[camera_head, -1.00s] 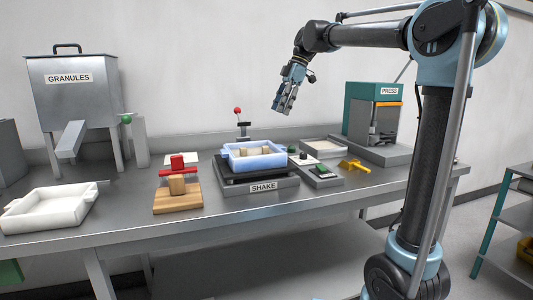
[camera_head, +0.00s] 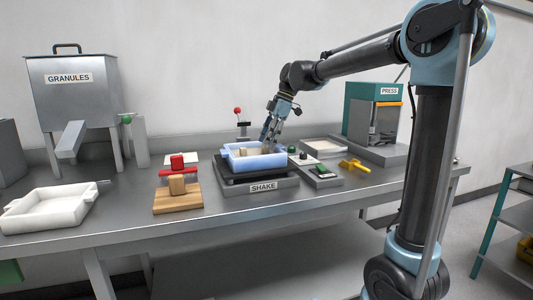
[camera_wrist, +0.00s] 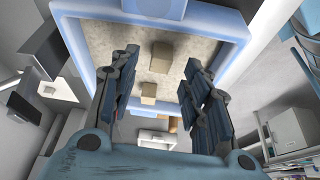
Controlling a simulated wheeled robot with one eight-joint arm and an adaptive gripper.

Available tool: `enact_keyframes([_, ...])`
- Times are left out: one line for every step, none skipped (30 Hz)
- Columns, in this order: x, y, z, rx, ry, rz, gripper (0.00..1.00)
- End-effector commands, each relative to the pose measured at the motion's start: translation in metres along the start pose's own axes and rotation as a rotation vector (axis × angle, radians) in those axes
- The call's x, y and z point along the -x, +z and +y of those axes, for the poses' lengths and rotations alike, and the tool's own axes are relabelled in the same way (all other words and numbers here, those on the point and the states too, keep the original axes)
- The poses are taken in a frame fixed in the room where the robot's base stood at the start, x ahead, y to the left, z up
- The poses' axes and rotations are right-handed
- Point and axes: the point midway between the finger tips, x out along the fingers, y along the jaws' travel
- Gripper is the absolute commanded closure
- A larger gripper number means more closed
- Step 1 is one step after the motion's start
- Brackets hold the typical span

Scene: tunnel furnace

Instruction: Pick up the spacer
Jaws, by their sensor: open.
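Two beige blocks sit in a blue tray (camera_head: 232,161); I take them to be spacers, but no label confirms it. In the wrist view one block (camera_wrist: 161,55) lies farther up, and the other block (camera_wrist: 149,92) lies nearer my palm, both on a grainy tan layer in the tray (camera_wrist: 212,18). My gripper (camera_head: 268,143) points down into the tray in the head view. In the wrist view my gripper (camera_wrist: 161,56) is open, its fingers on either side of the blocks with gaps. I cannot tell fingertip height above the layer.
The tray rests on the SHAKE unit (camera_head: 262,187). A wooden board (camera_head: 177,203) with a block and red part stands left of it; a white tray (camera_head: 50,209) is farther left. A control box (camera_head: 322,173), yellow part (camera_head: 353,166) and PRESS (camera_head: 374,122) are right.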

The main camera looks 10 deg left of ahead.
Motion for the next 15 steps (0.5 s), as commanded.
enact_keyframes([-0.007, 0.0, 0.002, 0.001, 0.0, 0.0, 0.57])
enact_keyframes([-0.011, 0.0, 0.002, 0.001, 0.0, 0.0, 0.57])
enact_keyframes([-0.016, 0.0, 0.002, 0.001, 0.0, 0.0, 0.57])
enact_keyframes([-0.019, 0.0, 0.002, 0.001, 0.0, 0.0, 0.57])
enact_keyframes([-0.021, 0.0, 0.001, 0.001, 0.0, 0.0, 0.57])
enact_keyframes([-0.024, 0.0, 0.001, 0.001, 0.0, 0.0, 0.57])
enact_keyframes([-0.026, 0.0, 0.001, 0.001, 0.0, 0.0, 0.57])
enact_keyframes([-0.027, 0.0, 0.001, 0.001, 0.0, 0.0, 0.57])
enact_keyframes([-0.027, 0.0, 0.001, 0.001, 0.0, 0.0, 0.57])
enact_keyframes([-0.028, 0.0, 0.001, 0.0, 0.0, 0.0, 0.57])
enact_keyframes([-0.028, 0.0, 0.001, 0.0, 0.0, 0.0, 0.57])
enact_keyframes([-0.028, 0.0, 0.001, 0.0, 0.0, 0.0, 0.57])
enact_keyframes([-0.027, 0.0, 0.001, 0.0, 0.0, 0.0, 0.57])
enact_keyframes([-0.027, 0.0, 0.001, 0.0, 0.0, 0.0, 0.57])
enact_keyframes([-0.027, 0.0, 0.001, 0.0, 0.0, 0.0, 0.57])
